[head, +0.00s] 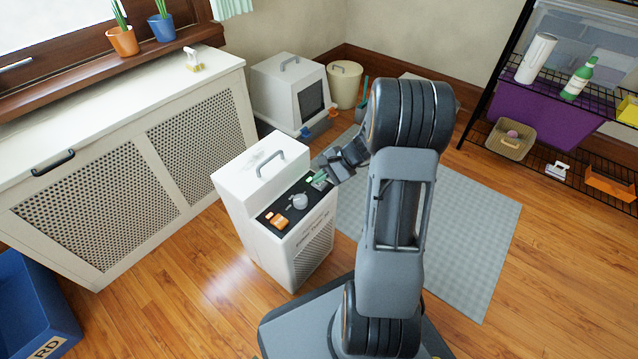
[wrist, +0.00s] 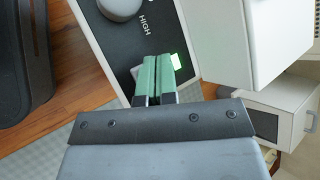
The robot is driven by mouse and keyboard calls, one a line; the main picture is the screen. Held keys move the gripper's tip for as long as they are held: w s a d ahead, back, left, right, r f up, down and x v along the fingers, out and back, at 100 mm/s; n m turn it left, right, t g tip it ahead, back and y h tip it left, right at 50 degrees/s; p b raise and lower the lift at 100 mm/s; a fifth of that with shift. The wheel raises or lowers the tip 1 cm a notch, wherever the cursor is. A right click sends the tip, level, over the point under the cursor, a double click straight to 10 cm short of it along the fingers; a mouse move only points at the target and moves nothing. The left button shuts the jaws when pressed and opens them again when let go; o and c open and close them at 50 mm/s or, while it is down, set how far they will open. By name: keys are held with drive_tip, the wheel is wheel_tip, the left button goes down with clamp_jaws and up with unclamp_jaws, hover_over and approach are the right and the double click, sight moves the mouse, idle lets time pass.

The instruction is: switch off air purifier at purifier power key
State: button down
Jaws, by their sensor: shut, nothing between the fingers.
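The air purifier (head: 262,178) is a white box with a carry handle, standing on the wood floor left of my arm. Its black control panel (head: 268,217) carries an orange key (head: 279,221) with a red light beside it, a round grey dial (head: 299,201), and a lit green lamp at the far end. In the wrist view the green lamp (wrist: 176,61) glows beside a grey key (wrist: 137,71), mostly hidden by my fingers. My gripper (wrist: 157,60) is shut and empty, its green fingertips over that key. I cannot tell whether they touch it.
A perforated radiator cover (head: 130,160) stands at the left, a blue bin (head: 30,300) at lower left. A white pet carrier (head: 285,90) and cream bucket (head: 344,83) are behind. A wire shelf (head: 560,150) is at the right. A grey mat (head: 470,230) lies flat.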

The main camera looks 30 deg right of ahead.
sight(320, 184)
drive_tip(key=shift+f, duration=0.3)
idle(0.5)
drive_tip(key=shift+r+p, duration=0.55)
drive_tip(key=shift+r, duration=0.3)
drive_tip(key=shift+r, duration=0.1)
wheel_tip(320, 184, up, 5)
drive_tip(key=p, duration=0.4)
idle(0.7)
drive_tip(key=s+a+r+n+h+p, duration=0.2)
drive_tip(key=s+a+r+n+p, duration=0.1)
drive_tip(key=r+p, duration=0.8)
drive_tip(key=s+a+r+n+h+p, duration=0.3)
drive_tip(key=s+r+n+p, duration=0.3)
drive_tip(key=r+p, duration=0.6)
drive_tip(key=s+a+r+n+h+p, duration=0.3)
drive_tip(key=r+p, duration=0.9)
drive_tip(key=r, duration=1.2)
drive_tip(key=s+a+n, duration=0.1)
drive_tip(key=s+n, duration=0.1)
drive_tip(key=s, duration=0.1)
drive_tip(key=shift+s+r, duration=0.2)
drive_tip(key=shift+s, duration=0.1)
